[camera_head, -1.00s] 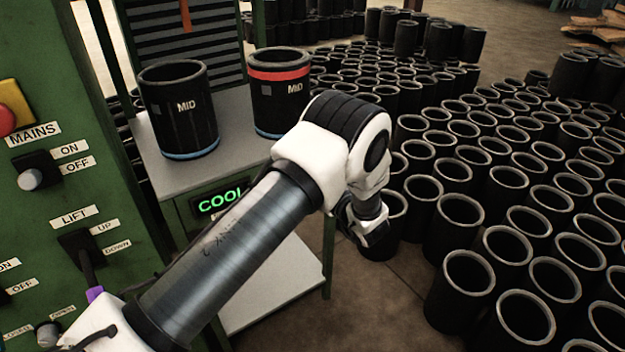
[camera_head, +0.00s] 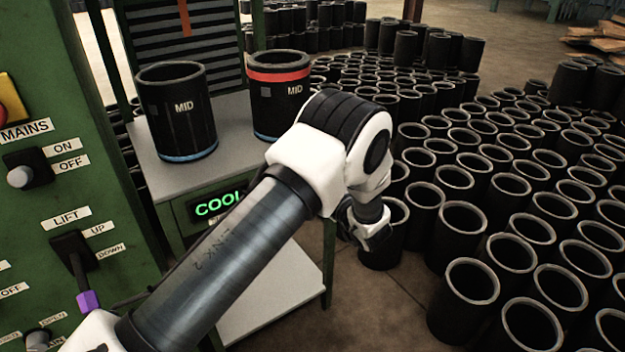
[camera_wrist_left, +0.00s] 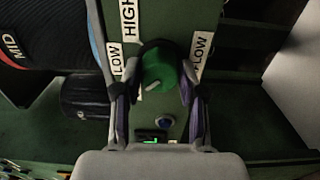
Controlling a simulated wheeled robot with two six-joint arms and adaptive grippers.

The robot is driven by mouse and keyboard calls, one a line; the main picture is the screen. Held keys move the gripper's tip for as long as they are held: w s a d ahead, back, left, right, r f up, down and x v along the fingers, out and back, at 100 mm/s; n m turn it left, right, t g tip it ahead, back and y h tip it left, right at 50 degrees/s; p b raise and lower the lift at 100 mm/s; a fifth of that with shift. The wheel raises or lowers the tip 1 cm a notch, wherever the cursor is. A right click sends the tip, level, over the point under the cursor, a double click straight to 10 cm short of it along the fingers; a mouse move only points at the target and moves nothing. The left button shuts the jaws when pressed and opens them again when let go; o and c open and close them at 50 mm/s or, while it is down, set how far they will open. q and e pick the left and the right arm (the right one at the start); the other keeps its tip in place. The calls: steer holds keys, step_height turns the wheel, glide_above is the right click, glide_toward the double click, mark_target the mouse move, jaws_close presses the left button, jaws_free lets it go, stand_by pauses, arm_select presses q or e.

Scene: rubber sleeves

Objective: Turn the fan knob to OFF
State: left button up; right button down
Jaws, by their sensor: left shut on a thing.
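A green knob (camera_wrist_left: 158,70) with a short white pointer mark sits on a green panel in the left wrist view. Labels reading HIGH (camera_wrist_left: 130,18) and LOW (camera_wrist_left: 115,66) are on its left, and a partly covered label (camera_wrist_left: 200,50) is on its right. My left gripper (camera_wrist_left: 158,88) has one finger on each side of the knob and is shut on it. The pointer mark slants toward the lower left of that view. My right gripper is not in view.
Two black MID sleeves, one blue-banded (camera_head: 178,112) and one red-banded (camera_head: 280,92), stand on a grey table (camera_head: 237,132). A COOL display (camera_head: 214,205) shows below. A green switch panel (camera_head: 60,190) is at left. Many black sleeves crowd the floor at right.

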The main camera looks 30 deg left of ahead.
arm_select(q)
steer(key=o, duration=1.2)
steer(key=shift+c, duration=0.2)
steer(key=v, duration=0.7)
steer(key=shift+d, duration=0.2)
steer(key=shift+s, duration=0.1)
